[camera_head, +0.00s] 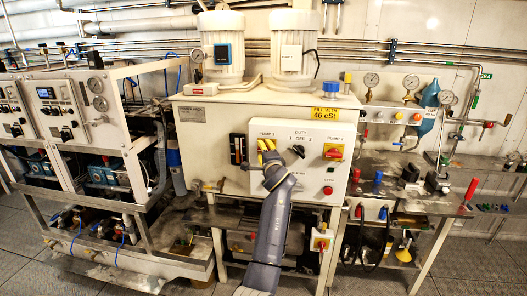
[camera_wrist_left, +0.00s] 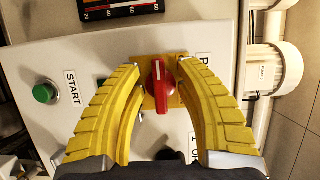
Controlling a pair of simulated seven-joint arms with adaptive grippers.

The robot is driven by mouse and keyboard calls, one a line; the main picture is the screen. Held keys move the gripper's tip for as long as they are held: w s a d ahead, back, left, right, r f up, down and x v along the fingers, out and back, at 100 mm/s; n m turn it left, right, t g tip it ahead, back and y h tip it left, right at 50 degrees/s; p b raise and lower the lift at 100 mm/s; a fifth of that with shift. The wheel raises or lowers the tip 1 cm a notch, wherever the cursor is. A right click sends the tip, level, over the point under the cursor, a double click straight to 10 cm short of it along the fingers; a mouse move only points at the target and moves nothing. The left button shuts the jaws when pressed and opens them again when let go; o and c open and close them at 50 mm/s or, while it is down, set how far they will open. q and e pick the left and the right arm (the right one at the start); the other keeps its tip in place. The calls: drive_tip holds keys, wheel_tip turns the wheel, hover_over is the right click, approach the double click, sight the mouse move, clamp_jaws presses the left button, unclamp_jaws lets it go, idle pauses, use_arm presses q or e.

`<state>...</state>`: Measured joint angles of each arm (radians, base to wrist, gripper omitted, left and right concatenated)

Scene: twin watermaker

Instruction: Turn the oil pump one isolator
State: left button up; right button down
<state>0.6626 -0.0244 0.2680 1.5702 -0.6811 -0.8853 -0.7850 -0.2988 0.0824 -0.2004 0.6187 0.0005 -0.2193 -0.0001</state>
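The pump 1 isolator is a red rotary knob (camera_wrist_left: 159,88) on a yellow square plate in the left wrist view. Its handle bar runs roughly up and down in that picture. My left gripper (camera_wrist_left: 158,66) has its two yellow curved fingers apart, one on each side of the knob, with a gap visible between each finger and the red handle. In the head view my left gripper (camera_head: 268,152) is at the cabinet front under the PUMP 1 label and hides the knob. My right gripper is not in view.
The grey-white cabinet (camera_head: 215,150) also carries a black duty selector (camera_head: 298,151), the red and yellow pump 2 isolator (camera_head: 333,152) and a red stop button (camera_head: 328,190). A green start button (camera_wrist_left: 44,93) and a black gauge (camera_wrist_left: 118,9) lie near my fingers.

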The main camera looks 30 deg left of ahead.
use_arm(q)
drive_tip(key=v, duration=1.1)
drive_tip(key=shift+s+d, duration=0.15)
drive_tip(key=shift+r, duration=0.1)
